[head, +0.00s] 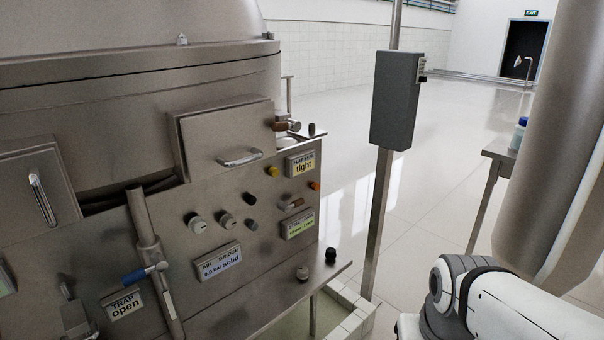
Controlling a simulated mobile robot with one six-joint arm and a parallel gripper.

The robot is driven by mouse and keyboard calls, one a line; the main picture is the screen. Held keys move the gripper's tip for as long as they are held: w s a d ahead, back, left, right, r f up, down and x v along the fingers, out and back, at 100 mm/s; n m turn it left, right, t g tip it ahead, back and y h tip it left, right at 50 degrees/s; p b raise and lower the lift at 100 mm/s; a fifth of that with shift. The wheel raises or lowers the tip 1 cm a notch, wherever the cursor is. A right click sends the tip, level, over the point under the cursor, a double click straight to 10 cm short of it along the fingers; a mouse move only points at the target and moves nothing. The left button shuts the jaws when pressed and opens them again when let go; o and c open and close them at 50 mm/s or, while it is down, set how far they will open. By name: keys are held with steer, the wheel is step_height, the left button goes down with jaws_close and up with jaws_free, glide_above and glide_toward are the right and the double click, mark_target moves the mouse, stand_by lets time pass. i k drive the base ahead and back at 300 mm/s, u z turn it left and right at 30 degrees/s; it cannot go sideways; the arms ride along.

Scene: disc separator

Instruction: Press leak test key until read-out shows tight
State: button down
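No label shows which key is the leak test key. My gripper is out of view; only part of my white arm shows at the bottom right, apart from the panel.
A handled door (226,140) juts out above. A grey box on a post (395,100) stands right; open floor lies behind.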

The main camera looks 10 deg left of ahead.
mark_target(273, 172)
steer(key=z, duration=0.05)
steer(key=i, duration=1)
steer(key=u, duration=0.05)
